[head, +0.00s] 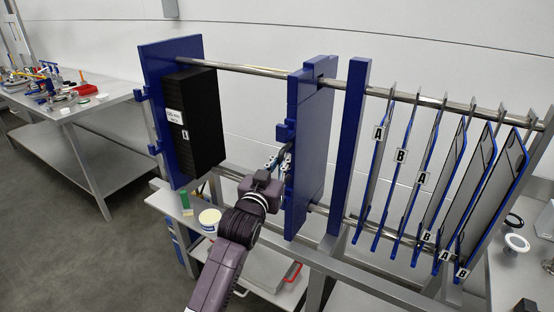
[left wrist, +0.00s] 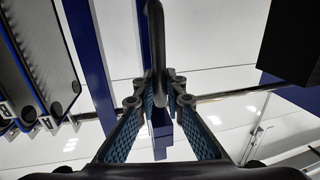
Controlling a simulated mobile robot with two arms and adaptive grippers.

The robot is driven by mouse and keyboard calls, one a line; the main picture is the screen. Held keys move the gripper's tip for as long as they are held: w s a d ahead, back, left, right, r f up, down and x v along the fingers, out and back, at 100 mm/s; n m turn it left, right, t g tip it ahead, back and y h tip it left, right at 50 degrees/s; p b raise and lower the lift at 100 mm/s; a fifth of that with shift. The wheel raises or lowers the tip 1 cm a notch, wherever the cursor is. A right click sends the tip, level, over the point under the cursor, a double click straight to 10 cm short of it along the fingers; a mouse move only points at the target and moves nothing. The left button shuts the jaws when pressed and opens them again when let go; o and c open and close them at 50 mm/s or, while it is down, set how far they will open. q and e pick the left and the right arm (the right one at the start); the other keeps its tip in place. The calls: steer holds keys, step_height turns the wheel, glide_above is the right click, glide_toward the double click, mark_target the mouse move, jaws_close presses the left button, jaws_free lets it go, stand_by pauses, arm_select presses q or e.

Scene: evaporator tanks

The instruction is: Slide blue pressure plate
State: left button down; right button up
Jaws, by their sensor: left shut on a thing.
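The blue pressure plate (head: 312,130) hangs upright on the metal rails near the middle of the head view, and its narrow edge (left wrist: 143,35) shows in the left wrist view. A dark handle (left wrist: 155,45) stands out from it. My left gripper (head: 281,160) is at the plate's left face. In the left wrist view my left gripper (left wrist: 158,105) has its fingers on both sides of the handle, shut on it. The fingers and arm hide part of the handle in the head view. My right gripper is not in view.
A blue end plate with a black block (head: 200,125) stands left, with an open rail gap (head: 245,72) between. A blue post (head: 347,150) stands close to the right, then several hanging plates (head: 437,190) with letter labels. A tub (head: 209,220) sits below. A cluttered bench (head: 65,108) stands far left.

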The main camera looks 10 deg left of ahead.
arm_select(q)
steer(key=c, duration=2.2)
jaws_free()
steer(key=shift+s+d+f, duration=0.1)
steer(key=shift+d+f, duration=0.05)
steer(key=shift+d, duration=0.15)
steer(key=shift+o, duration=1.1)
steer(key=shift+d, duration=0.15)
steer(key=shift+a, duration=0.2)
steer(key=s+a, duration=0.1)
steer(key=s, duration=1)
steer(key=shift+s+a, duration=0.25)
steer(key=shift+s, duration=0.15)
